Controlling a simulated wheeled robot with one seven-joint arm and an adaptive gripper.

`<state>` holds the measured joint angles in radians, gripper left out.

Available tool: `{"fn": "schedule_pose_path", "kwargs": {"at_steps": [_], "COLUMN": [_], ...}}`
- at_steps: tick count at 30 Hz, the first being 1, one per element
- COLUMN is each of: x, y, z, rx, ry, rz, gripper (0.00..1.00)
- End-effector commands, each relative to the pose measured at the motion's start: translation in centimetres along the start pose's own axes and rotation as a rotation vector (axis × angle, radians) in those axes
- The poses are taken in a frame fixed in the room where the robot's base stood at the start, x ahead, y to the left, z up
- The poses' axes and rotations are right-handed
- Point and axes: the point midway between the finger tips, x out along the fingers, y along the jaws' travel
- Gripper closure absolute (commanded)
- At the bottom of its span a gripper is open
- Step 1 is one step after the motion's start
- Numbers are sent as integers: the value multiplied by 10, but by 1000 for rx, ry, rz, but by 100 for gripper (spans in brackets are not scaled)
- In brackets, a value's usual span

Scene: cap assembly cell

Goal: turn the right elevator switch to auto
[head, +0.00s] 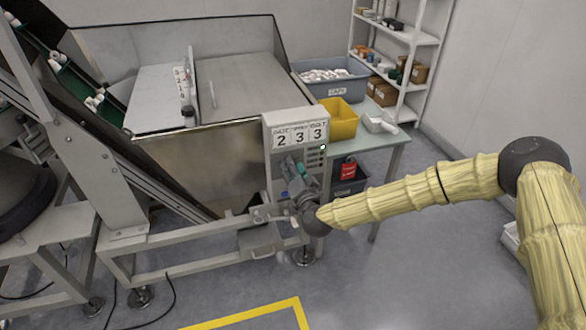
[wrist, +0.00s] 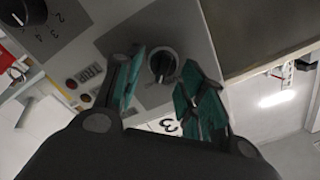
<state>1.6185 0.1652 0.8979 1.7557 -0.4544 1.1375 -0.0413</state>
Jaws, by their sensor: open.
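The grey control box (head: 268,130) stands on the front of the hopper in the head view, with number cards 2, 3, 3 on top. My gripper (head: 294,176) is in front of its lower part and hides most of the controls there. In the wrist view a black rotary switch (wrist: 162,62) with a light pointer mark sits on the grey panel, between the teal fingertips of my gripper (wrist: 163,84). The fingers are open, one on each side of the switch. I cannot tell whether they touch it, and its position labels are not readable.
In the head view a table with a yellow bin (head: 340,120) and a grey caps bin (head: 330,85) stands behind the box. The front floor is clear.

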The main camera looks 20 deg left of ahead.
Motion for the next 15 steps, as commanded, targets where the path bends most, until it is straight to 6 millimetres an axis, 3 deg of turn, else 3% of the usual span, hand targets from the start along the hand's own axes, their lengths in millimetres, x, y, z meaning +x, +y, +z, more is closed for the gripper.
{"fn": "schedule_pose_path", "kwargs": {"at_steps": [7,13,15], "x": [0,0,0], "y": [0,0,0], "z": [0,0,0], "rx": [0,0,0], "ry": [0,0,0], "rz": [0,0,0], "gripper": [60,96,97]}}
